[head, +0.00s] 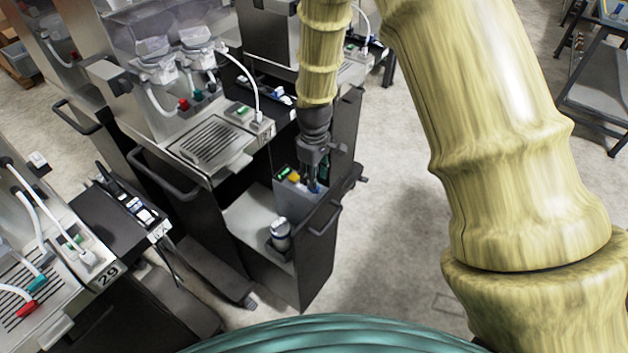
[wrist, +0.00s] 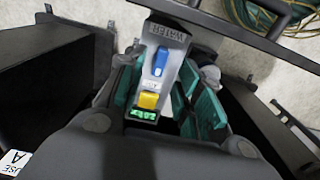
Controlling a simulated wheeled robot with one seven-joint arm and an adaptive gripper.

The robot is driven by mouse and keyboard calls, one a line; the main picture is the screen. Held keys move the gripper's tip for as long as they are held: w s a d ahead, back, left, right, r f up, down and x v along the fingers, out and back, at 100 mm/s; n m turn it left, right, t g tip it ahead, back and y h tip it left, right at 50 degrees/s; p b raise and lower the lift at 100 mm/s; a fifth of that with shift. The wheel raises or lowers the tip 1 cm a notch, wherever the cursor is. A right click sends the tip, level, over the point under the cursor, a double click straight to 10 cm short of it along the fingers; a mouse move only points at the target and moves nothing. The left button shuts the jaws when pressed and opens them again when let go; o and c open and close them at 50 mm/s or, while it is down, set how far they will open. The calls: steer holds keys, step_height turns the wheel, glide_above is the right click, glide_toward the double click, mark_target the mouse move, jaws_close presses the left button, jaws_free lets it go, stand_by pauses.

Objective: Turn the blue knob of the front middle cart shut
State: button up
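The blue knob (wrist: 160,61) sits on a grey panel marked WATER (wrist: 168,35), in the open lower bay of the front middle cart (head: 318,262). In the wrist view its lever lies along the panel's length. A yellow knob (wrist: 149,100) and a lit green display (wrist: 143,115) are below it in that view. In the head view the blue knob (head: 315,187) is partly hidden under my gripper (head: 313,168). My gripper points down over the panel. Its teal finger pads (wrist: 207,108) stand apart, one on each side of the panel in the wrist view. I cannot tell whether they touch anything.
A metal canister (head: 280,236) stands in the cart's bay, near its front. Cart handles (head: 325,218) stick out close to my gripper. A neighbouring cart numbered 29 (head: 108,274) stands at left. The floor (head: 385,240) to the right is clear.

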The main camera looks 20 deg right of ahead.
steer(key=shift+f+p, duration=0.35)
steer(key=shift+f, duration=1.5)
jaws_close()
